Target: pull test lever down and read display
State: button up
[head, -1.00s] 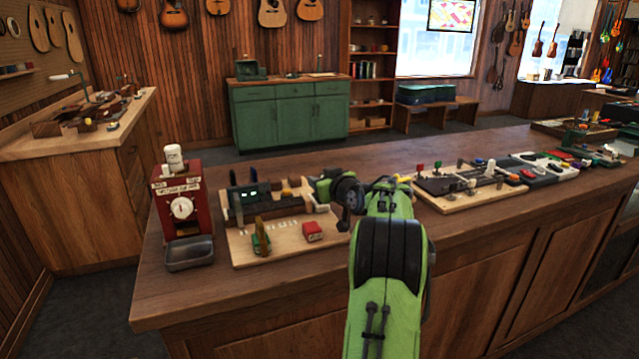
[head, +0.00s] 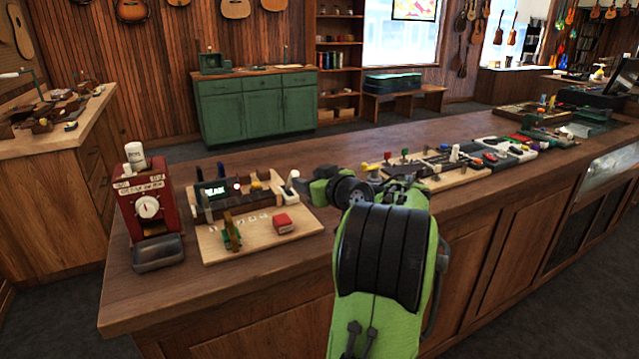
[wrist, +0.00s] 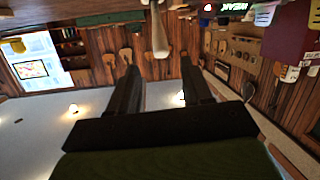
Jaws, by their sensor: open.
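The test station is a wooden board (head: 240,245) on the counter with a dark display (head: 214,191) at its back. The display reads "WEAK" in the wrist view (wrist: 236,6), and a red light (wrist: 207,7) beside it is lit. The pale-handled lever (head: 291,180) stands at the station's right end. In the wrist view the lever (wrist: 159,35) lies between the lines of my two fingers, just beyond their tips. My gripper (wrist: 160,64) is open and empty. In the head view my gripper (head: 306,184) is just right of the lever; its fingers are partly hidden.
A red machine with a dial (head: 148,205) and a grey tray (head: 158,252) stand left of the station. Another board with knobs (head: 440,170) is to the right. The front counter edge is clear.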

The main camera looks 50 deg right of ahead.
jog(key=v, duration=0.4)
jog(key=shift+s+a, duration=0.1)
jog(key=shift+s, duration=0.1)
